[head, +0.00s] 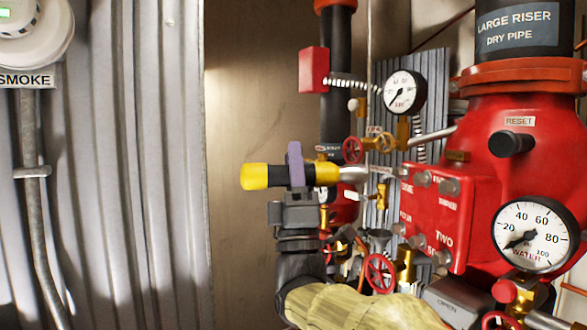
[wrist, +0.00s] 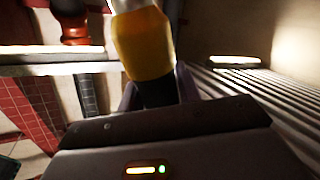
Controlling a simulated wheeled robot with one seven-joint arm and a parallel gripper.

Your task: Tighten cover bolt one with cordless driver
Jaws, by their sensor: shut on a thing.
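The cordless driver (head: 256,177) has a yellow body, a dark middle and a silver nose. It lies roughly level in the head view, its nose pointing right towards the red valve cover (head: 440,216). My gripper (head: 296,165) is shut around the driver's middle with its purple fingers. In the wrist view the driver's yellow part (wrist: 144,45) sticks up between the fingers. The cover carries several silver bolts, including an upper one (head: 423,178), and small labels such as "TWO". I cannot make out which bolt is one. In the picture the nose ends left of the cover, apart from the bolts.
Red handwheels (head: 380,271) and brass fittings crowd the space below and left of the cover. A water gauge (head: 532,235) sits at right, a smaller gauge (head: 403,92) above. A corrugated wall (head: 130,150) stands at left; bare wall (head: 260,100) shows behind the driver.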

